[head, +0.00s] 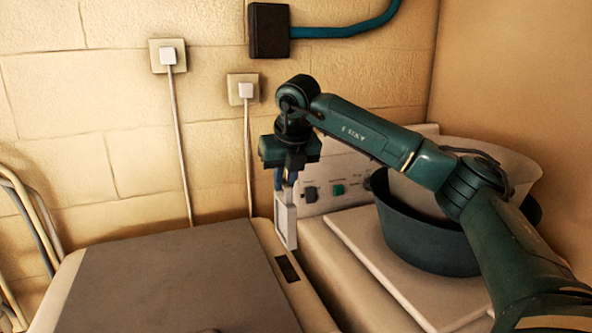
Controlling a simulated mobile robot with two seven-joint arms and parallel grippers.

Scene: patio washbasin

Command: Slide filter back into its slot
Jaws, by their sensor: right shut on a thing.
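My right gripper (286,178) points down near the wall, over the gap between two pale appliances. It is shut on the filter (286,218), a narrow whitish frame held upright below the fingers. The filter's lower end is down by the right edge of the left appliance; I cannot tell whether it touches or enters anything. No slot is plainly visible; that spot is partly hidden by the filter and the appliance edge. My left gripper is not in view.
The left appliance has a grey-brown top (180,280). The right one has a control panel (335,185) and a white board (385,265) bearing a dark green tub (425,235). Two plugged cords (180,130) run down the wall. A metal rack (25,230) stands far left.

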